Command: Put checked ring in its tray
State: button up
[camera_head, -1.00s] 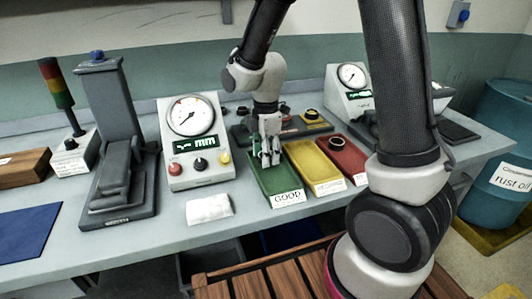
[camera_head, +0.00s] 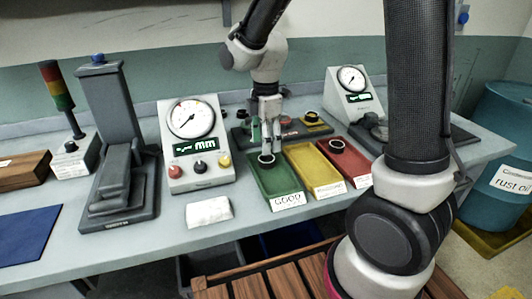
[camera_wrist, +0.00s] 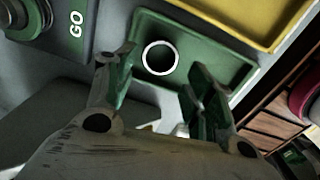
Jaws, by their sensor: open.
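A metal ring (camera_head: 266,160) lies flat in the far part of the green tray (camera_head: 287,193) labelled GOOD. In the wrist view the ring (camera_wrist: 146,57) shows as a bright rim on the floor of the green tray (camera_wrist: 208,45), apart from the tray walls. My gripper (camera_head: 266,148) is open and empty, just above the ring at the tray's far end. In the wrist view my gripper's (camera_wrist: 164,78) green-padded fingers are spread, one to each side of the ring.
A yellow tray (camera_head: 312,172) and a red tray (camera_head: 355,171) stand right of the green one; a dark ring (camera_head: 337,145) is in the red tray. A dial gauge (camera_head: 192,125) stands left, with a white cloth (camera_head: 208,211) in front. A dark rack (camera_head: 285,132) lies behind the trays.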

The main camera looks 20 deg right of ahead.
notch_tip(320, 180, up, 7)
jog(key=s+d+r+m+t, duration=0.2)
jog(key=s+d+r+m, duration=0.4)
jog(key=s+d+m, duration=0.15)
jog(key=s+d+r+m+t, duration=0.1)
jog(key=s+d+m+t, duration=0.1)
jog(key=s+d+m, duration=0.5)
jog(key=s+m, duration=0.4)
jog(key=shift+s+d+r+m, duration=0.2)
jog(key=shift+s+r+m, duration=0.05)
jog(key=shift+m, duration=0.1)
